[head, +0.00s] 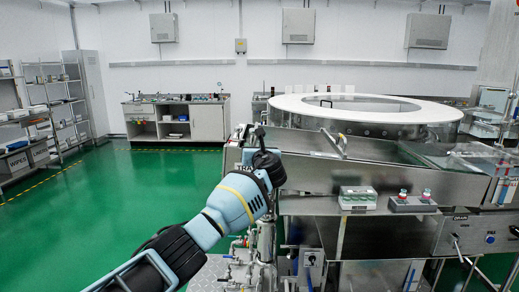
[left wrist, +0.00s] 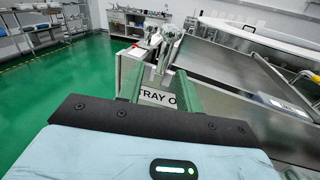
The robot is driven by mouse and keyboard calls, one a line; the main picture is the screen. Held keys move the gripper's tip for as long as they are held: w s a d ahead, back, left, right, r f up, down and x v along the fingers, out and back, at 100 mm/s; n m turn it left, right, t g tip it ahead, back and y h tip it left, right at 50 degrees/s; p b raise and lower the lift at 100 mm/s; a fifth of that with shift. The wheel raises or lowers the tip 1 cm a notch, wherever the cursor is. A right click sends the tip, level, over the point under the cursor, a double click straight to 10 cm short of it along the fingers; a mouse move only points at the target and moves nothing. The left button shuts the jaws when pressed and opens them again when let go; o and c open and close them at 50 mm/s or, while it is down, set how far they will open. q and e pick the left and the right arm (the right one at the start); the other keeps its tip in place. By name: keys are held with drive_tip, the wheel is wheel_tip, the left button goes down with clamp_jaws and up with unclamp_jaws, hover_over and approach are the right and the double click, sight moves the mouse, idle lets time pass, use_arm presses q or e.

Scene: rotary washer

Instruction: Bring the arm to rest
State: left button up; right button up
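My left arm comes in from the lower left of the head view. Its light blue and black wrist ends at the left gripper (head: 256,138), in front of the washer's left end. In the left wrist view the two greenish fingers of the left gripper (left wrist: 158,85) stand apart with nothing between them. A white "TRAY O…" label (left wrist: 157,97) on the washer's end shows beyond the fingers, partly hidden. The rotary washer (head: 385,165) is a large steel machine with a white ring-shaped top (head: 290,104). My right gripper is in neither view.
Two small racks, one (head: 358,198) and another (head: 412,203), sit on the washer's front ledge. Pipes and valves (head: 262,245) stand below the gripper. A shelf (head: 55,105) and a workbench (head: 175,121) stand at the back left. The green floor (head: 110,190) is open at left.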

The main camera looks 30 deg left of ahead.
use_arm(q)
drive_tip(key=s+d+f+n+h, duration=0.1)
drive_tip(key=s+d+f+h, duration=0.3)
drive_tip(key=f, duration=0.8)
drive_tip(key=w+d+f+n+h, duration=0.1)
drive_tip(key=d+f+h, duration=0.1)
drive_tip(key=d+f, duration=0.7)
drive_tip(key=s+d+f+n+h, duration=0.25)
drive_tip(key=s+f, duration=0.35)
drive_tip(key=f, duration=0.3)
drive_tip(key=s+d+f+n+h, duration=0.2)
drive_tip(key=s+d+f, duration=0.3)
drive_tip(key=f, duration=0.5)
drive_tip(key=s+d+f+n+g+h, duration=0.1)
drive_tip(key=s+d+f+n, duration=0.15)
drive_tip(key=s, duration=0.45)
drive_tip(key=s+d+f+n+h, duration=0.1)
drive_tip(key=s+d+f+n, duration=0.1)
drive_tip(key=s+f+n, duration=0.3)
drive_tip(key=s+d+f+n+g+h, duration=0.1)
drive_tip(key=s+d+f, duration=0.15)
drive_tip(key=s, duration=0.55)
drive_tip(key=s+n+g+h, duration=0.1)
drive_tip(key=s+n, duration=0.9)
drive_tip(key=s, duration=1)
drive_tip(key=shift+d+n+h, duration=0.35)
drive_tip(key=shift+n, duration=0.05)
drive_tip(key=shift+s, duration=0.1)
